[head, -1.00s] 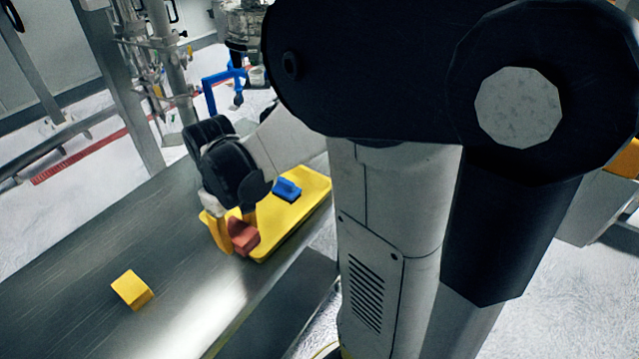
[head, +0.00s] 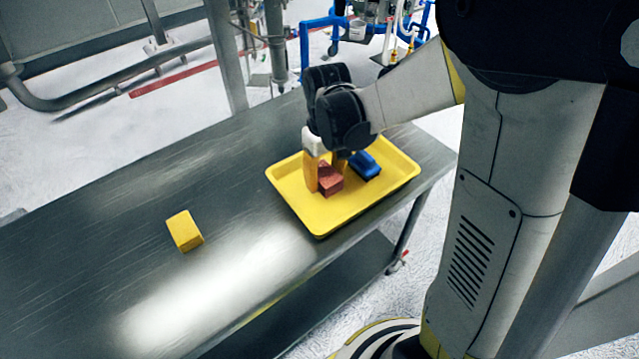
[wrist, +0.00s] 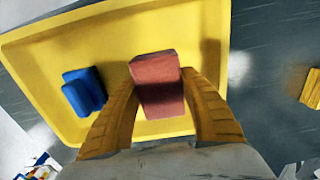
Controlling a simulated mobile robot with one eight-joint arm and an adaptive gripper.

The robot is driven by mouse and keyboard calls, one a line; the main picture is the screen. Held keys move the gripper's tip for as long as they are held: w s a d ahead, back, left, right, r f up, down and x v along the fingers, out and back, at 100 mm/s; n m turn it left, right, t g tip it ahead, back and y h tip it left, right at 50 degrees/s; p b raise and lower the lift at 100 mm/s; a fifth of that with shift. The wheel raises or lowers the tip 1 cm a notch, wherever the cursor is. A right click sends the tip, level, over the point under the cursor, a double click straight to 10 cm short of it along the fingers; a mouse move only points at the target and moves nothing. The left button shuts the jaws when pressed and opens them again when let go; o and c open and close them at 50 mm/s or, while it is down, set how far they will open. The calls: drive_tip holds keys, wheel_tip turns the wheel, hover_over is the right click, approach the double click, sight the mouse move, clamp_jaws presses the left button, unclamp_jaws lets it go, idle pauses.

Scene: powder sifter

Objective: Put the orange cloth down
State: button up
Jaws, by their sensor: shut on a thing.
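The orange cloth (head: 330,181) looks like a reddish-brown block. In the wrist view the cloth (wrist: 156,82) sits between the two yellow fingers of my gripper (wrist: 158,92), which is shut on it. In the head view my gripper (head: 325,177) points down over the yellow tray (head: 290,190), with the cloth inside the tray's outline. I cannot tell whether the cloth touches the tray floor. A blue cloth (head: 365,166) lies in the tray beside it, to the right in the head view and to the left in the wrist view (wrist: 84,92).
A yellow block (head: 184,231) lies alone on the steel table (head: 90,260), left of the tray. The table between them is clear. The tray stands near the table's right end. Pipes and blue frames (head: 320,35) stand behind the table.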

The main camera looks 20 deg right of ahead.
sight(321, 188)
drive_tip(key=shift+w+a+f, duration=0.3)
drive_tip(key=shift+w+f, duration=0.1)
wheel_tip(321, 188, down, 4)
drive_tip(key=shift+r+b, duration=0.1)
drive_tip(key=shift+b, duration=0.95)
drive_tip(key=shift+r, duration=0.1)
drive_tip(key=o, duration=1.2)
drive_tip(key=shift+f, duration=0.2)
drive_tip(key=shift+c, duration=0.2)
